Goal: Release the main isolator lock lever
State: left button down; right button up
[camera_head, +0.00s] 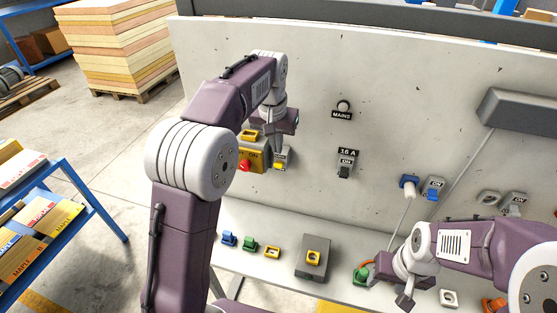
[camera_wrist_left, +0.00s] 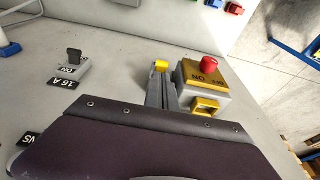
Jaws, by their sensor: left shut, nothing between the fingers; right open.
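The isolator box (camera_head: 251,159) is on the upright panel, yellow-faced and marked ON, with a red knob (camera_head: 244,166). In the left wrist view the box (camera_wrist_left: 207,84) shows the red knob (camera_wrist_left: 208,65) and a yellow square frame (camera_wrist_left: 206,106). A small yellow-ended part (camera_wrist_left: 161,65), possibly the lock lever, sits beside the box; it also shows in the head view (camera_head: 279,165). My left gripper (camera_wrist_left: 160,88) is shut and empty, its fingertips at this part; I cannot tell whether they touch. My right gripper (camera_head: 385,283) is open above the bench.
A MAINS lamp (camera_head: 343,105) and a black 16 A switch (camera_head: 345,170) are on the panel. A green connector (camera_head: 361,276) lies near my right gripper. Small coloured sockets and a grey box (camera_head: 313,257) stand on the bench.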

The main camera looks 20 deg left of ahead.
aim_at(278, 164)
pick_arm(q)
jog(key=x, duration=0.6)
jog(key=shift+w+a+f+p, duration=0.1)
jog(key=shift+a+p, duration=0.2)
jog(key=shift+a, duration=0.05)
jog(key=shift+d+f, duration=0.2)
jog(key=shift+f, duration=0.25)
jog(key=shift+w+a, duration=0.1)
